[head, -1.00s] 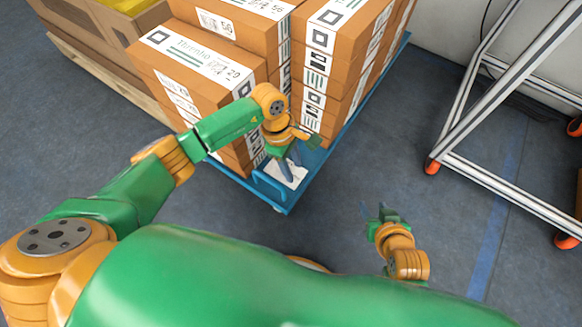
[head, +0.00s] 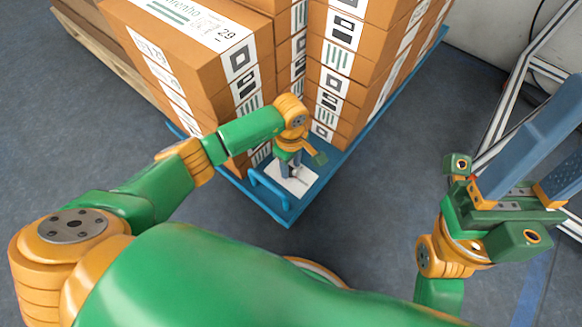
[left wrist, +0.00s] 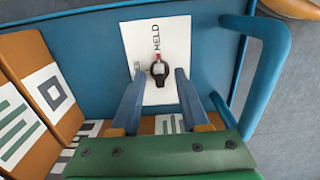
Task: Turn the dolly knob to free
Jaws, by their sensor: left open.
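The blue dolly (head: 282,211) carries stacked boxes. A white plate (left wrist: 182,35) lettered HELD lies on its bare corner. The small black knob (left wrist: 159,69) sits on the plate, with a red mark beside it on the side toward the word HELD. My left gripper (head: 290,168) points down over the plate in the head view. In the left wrist view its two fingers (left wrist: 159,78) stand apart on either side of the knob, with gaps showing. In the head view the knob is too hidden to make out. My right gripper (head: 545,145) is raised at the right, fingers apart and empty.
A blue handle (head: 268,190) stands up from the dolly's corner, close to my left gripper. Brown labelled boxes (head: 195,50) rise just behind it. A wooden pallet (head: 105,60) lies at the upper left, and a metal frame (head: 505,115) stands at the right. Floor between is clear.

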